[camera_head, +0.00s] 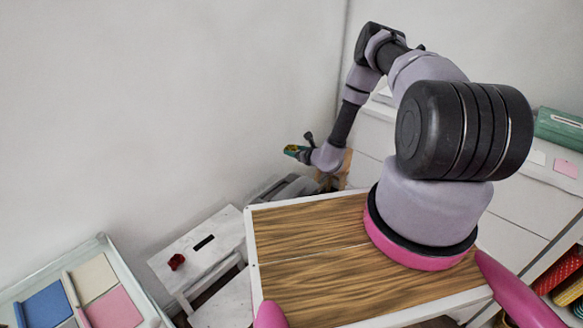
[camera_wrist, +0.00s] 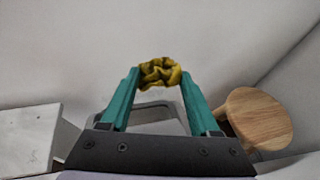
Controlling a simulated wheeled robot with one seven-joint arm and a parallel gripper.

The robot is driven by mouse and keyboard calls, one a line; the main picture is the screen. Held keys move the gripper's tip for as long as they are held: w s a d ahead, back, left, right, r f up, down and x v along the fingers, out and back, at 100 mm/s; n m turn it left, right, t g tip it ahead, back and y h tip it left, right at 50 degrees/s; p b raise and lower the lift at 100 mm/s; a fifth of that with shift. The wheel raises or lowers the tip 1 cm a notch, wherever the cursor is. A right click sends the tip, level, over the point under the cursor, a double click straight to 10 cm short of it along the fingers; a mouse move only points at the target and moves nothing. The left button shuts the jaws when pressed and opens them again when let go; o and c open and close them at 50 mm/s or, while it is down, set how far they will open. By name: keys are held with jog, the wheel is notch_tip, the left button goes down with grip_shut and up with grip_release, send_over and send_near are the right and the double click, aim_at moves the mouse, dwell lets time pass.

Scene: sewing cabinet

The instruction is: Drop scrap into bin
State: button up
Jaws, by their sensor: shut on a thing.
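The scrap (camera_wrist: 160,73) is a crumpled yellow piece, held between the teal fingertips of my gripper (camera_wrist: 160,76) in the wrist view. In the head view my gripper (camera_head: 297,151) is small and far off, out past the wooden top, and the scrap is hard to make out there. A grey bin (camera_wrist: 152,106) shows behind and below the fingers in the wrist view, partly hidden by my gripper. In the head view the grey bin (camera_head: 292,188) stands below my gripper, near the wall, partly hidden by the wooden top. Its inside cannot be seen.
A round wooden stool (camera_wrist: 258,118) stands right of the bin. A white step stool (camera_head: 198,250) with a red item (camera_head: 176,262) on it stands left. A tray with coloured squares (camera_head: 110,262) is at the lower left. White drawers (camera_head: 520,205) stand at the right.

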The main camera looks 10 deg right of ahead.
jog(key=shift+h, duration=0.4)
jog(key=f, duration=0.2)
jog(key=a+f, duration=0.1)
jog(key=f, duration=0.2)
jog(key=s+a+f, duration=0.1)
jog(key=f, duration=0.1)
jog(key=shift+s+f, duration=0.1)
jog(key=shift+f, duration=3.05)
jog(key=o, duration=1.3)
jog(key=shift+o, duration=0.2)
jog(key=v, duration=1)
jog(key=shift+s+d+r, duration=0.1)
jog(key=shift+s+r, duration=0.1)
jog(key=shift+s, duration=0.15)
